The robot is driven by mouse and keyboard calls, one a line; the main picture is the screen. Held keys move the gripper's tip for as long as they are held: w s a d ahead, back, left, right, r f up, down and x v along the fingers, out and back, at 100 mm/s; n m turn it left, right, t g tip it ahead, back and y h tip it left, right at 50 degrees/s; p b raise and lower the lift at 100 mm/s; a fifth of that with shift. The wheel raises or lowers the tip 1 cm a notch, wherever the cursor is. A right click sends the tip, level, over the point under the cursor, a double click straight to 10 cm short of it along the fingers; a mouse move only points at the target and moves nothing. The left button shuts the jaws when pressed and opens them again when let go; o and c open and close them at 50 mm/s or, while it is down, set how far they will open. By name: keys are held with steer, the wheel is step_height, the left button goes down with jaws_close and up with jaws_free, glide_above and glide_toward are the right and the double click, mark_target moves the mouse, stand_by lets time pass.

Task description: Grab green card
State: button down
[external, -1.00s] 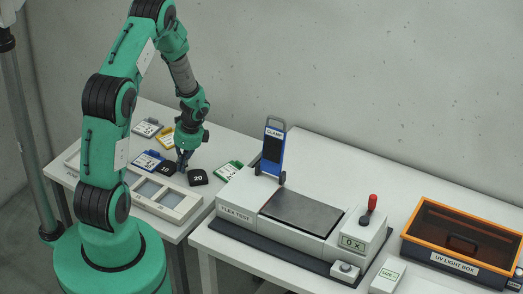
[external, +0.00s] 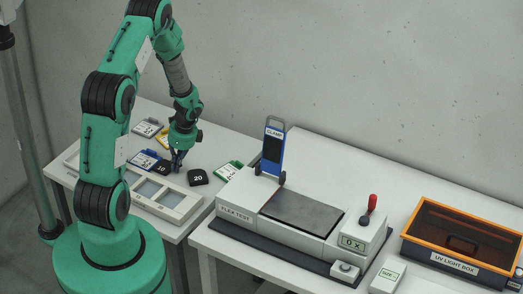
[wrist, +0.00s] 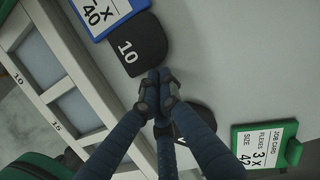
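The green card (external: 228,171) lies on the left table near its right edge, to the right of the black block marked 20. In the wrist view the green card (wrist: 262,148) is at the lower right, reading "JOB CARD", "FLEXES 3 X", "SIZE 42". My gripper (external: 176,168) is over the table between the two black blocks, left of the green card and apart from it. In the wrist view my gripper's (wrist: 157,82) fingertips are together with nothing seen between them.
A black block marked 10 (wrist: 136,46) and a blue card (external: 143,159) lie close by. My fingers partly hide the block marked 20 (external: 198,177) in the wrist view. The flex tester (external: 236,200) stands right of the green card.

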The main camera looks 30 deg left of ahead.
steer(key=shift+r, duration=0.15)
steer(key=p+v, duration=0.7)
steer(key=v, duration=0.2)
steer(key=shift+r, duration=0.35)
stand_by(0.4)
steer(key=c, duration=1.6)
jaws_free()
steer(key=w+d+r+m+h+b, duration=0.1)
steer(key=w+d+m+b, duration=0.1)
steer(key=w+d, duration=0.2)
steer(key=w+d+r+m+h+b, duration=0.1)
steer(key=w+d+r+m+b, duration=0.1)
steer(key=w+d, duration=0.3)
steer(key=w+d+r+m+b, duration=0.1)
steer(key=w+d+r+b, duration=0.1)
steer(key=w+d, duration=0.2)
steer(key=shift+w+d+m+t+h, duration=0.15)
steer(key=shift+d+m+t+h, duration=0.2)
steer(key=shift+d, duration=1.2)
